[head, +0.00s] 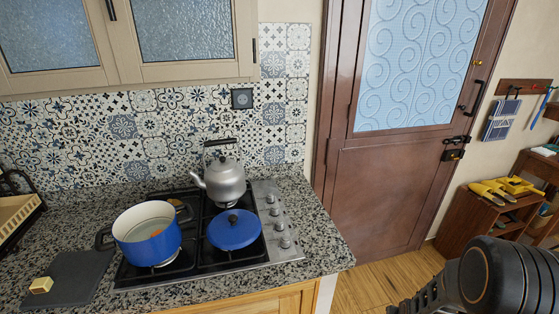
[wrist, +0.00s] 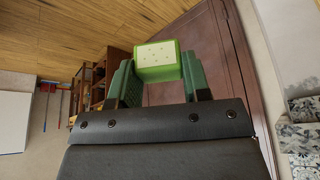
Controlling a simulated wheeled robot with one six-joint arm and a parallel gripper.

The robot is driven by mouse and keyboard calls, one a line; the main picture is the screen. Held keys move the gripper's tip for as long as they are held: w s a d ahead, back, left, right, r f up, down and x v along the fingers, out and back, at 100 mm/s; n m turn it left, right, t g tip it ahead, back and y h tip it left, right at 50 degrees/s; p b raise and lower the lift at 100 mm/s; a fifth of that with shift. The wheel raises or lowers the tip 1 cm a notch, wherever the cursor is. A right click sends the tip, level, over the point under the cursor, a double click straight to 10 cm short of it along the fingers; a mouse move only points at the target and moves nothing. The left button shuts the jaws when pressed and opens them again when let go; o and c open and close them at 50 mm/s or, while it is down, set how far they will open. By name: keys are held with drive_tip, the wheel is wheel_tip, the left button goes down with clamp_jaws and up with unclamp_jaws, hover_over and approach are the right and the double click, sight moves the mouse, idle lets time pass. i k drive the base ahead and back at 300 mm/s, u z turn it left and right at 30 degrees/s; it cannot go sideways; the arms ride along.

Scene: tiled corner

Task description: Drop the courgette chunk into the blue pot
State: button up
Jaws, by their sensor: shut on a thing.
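My gripper (wrist: 157,68) is shut on the courgette chunk (wrist: 157,60), a green-skinned block with a pale, seeded cut face, held between the two green fingers in the wrist view. In the head view part of my arm fills the lower right corner, well to the right of the hob, and the chunk does not show there. The blue pot (head: 150,252) stands uncovered on the front left of the hob, pale inside, with a bit of orange in it. The pot is not in the wrist view.
A blue lid (head: 235,232) lies on the hob right of the pot, with a grey kettle (head: 225,182) behind. A dark board (head: 75,275) with a yellow chunk (head: 41,285) lies left. A brown door (head: 385,190) and wooden shelf (head: 480,225) stand right.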

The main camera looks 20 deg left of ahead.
sight(154, 233)
drive_tip(key=z, duration=0.3)
drive_tip(key=k, duration=1.05)
drive_tip(key=u, duration=1.85)
drive_tip(key=i, duration=0.4)
drive_tip(key=u, duration=0.05)
